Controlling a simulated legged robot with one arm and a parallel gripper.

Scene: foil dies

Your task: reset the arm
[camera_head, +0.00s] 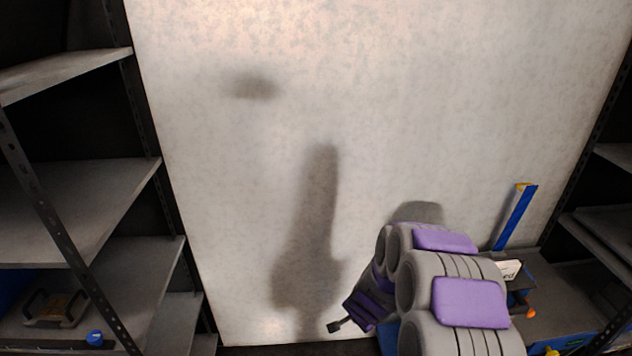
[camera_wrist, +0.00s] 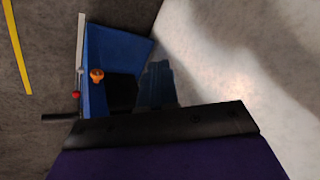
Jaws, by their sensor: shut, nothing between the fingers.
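My arm, grey with purple panels, rises from the bottom right in the head view. My gripper (camera_head: 336,326) is at its far end, low in front of the pale wall (camera_head: 250,170). The gripper is shut and empty, its dark tip pointing to the left. In the wrist view, a black and purple part of my gripper fills the bottom. The arm hides part of what stands behind it.
A blue machine (camera_head: 563,335) with an upright blue post (camera_head: 515,216) stands at right. A blue body with an orange knob (camera_wrist: 96,75) shows in the wrist view, near a yellow floor line (camera_wrist: 16,45). Grey shelves (camera_head: 85,205) stand at left, more (camera_head: 600,235) at right.

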